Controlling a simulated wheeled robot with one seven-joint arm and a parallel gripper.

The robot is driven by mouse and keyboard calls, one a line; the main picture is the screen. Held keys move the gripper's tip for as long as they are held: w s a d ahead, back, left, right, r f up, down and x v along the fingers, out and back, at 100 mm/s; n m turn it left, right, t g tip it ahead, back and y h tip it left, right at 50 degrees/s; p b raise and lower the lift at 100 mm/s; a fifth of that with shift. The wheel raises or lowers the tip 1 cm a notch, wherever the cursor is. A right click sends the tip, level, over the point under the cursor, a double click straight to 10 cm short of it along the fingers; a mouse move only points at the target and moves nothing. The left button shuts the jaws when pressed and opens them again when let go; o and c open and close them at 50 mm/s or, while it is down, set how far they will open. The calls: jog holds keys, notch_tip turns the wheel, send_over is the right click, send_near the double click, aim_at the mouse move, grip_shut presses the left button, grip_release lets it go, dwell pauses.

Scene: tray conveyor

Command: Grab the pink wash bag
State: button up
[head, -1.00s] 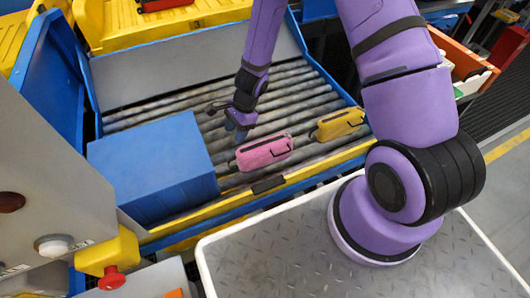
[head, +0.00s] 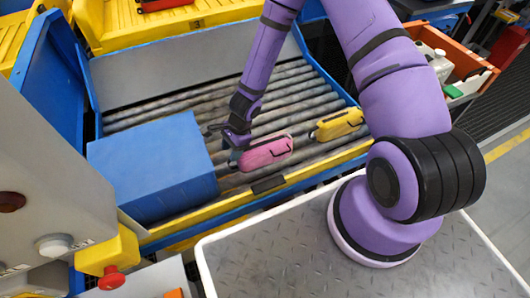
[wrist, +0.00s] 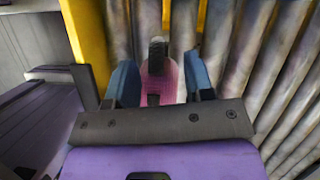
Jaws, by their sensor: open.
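The pink wash bag (head: 266,153) lies on the roller conveyor near its front rail, to the right of a blue box. In the wrist view the pink wash bag (wrist: 157,85) lies between the two blue fingers of my gripper (wrist: 160,82), with a dark strap or handle standing up at its far end. In the head view my gripper (head: 237,150) is at the left end of the bag, pointing down. The jaws are open, one finger on each side of the bag. I cannot tell whether the fingers touch it.
A yellow wash bag (head: 339,124) lies on the rollers to the right. The large blue box (head: 152,167) stands close on the left. A yellow front rail (head: 300,170) edges the conveyor. Bare rollers (head: 180,105) lie behind.

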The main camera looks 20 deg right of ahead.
jog(key=x, duration=0.2)
jog(key=shift+s+a+f, duration=0.15)
jog(key=shift+s+f, duration=0.15)
jog(key=shift+f, duration=0.05)
jog(key=shift+x, duration=0.75)
grip_shut()
